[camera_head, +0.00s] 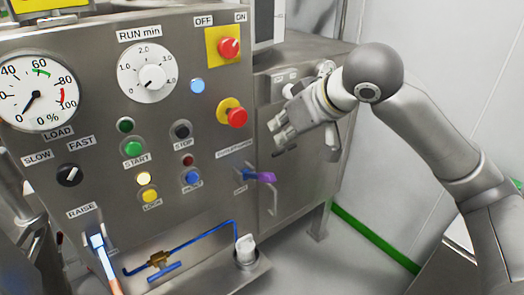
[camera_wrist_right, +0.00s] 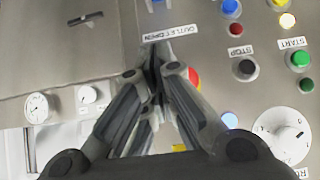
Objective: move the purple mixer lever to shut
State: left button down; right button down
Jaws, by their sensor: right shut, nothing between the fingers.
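The purple mixer lever (camera_head: 264,177) sits low on the right side of the steel control panel in the head view. Its purple end points right. A label (camera_head: 234,149) is above it and a small label (camera_head: 240,189) is at its lower left. My right gripper (camera_head: 280,138) is above and slightly right of the lever, apart from it, in front of the cabinet. In the right wrist view the gripper (camera_wrist_right: 160,58) is shut and empty, with its tips just below the OUTLET OPEN label (camera_wrist_right: 170,33). The lever is not clearly visible there. My left gripper is out of view.
A red button on yellow (camera_head: 237,117) and a blue button (camera_head: 192,177) are left of the lever. A curved metal handle (camera_head: 272,200) is just below it. A blue pipe (camera_head: 205,240) and a white-capped fitting (camera_head: 246,248) are lower down. Open floor lies at right.

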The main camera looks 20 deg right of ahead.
send_over(265, 173)
jog(key=w, duration=0.2)
jog(key=f, duration=0.3)
jog(key=f+p, duration=0.1)
jog(key=f, duration=0.2)
jog(key=shift+s+a+f, duration=0.1)
jog(key=shift+s+a, duration=0.05)
jog(key=shift+s, duration=0.05)
jog(key=f, duration=0.1)
jog(key=s+f, duration=0.1)
jog(key=f, duration=0.1)
jog(key=shift+s+d+f, duration=0.25)
jog(key=shift+f, duration=0.2)
jog(key=shift+f, duration=0.1)
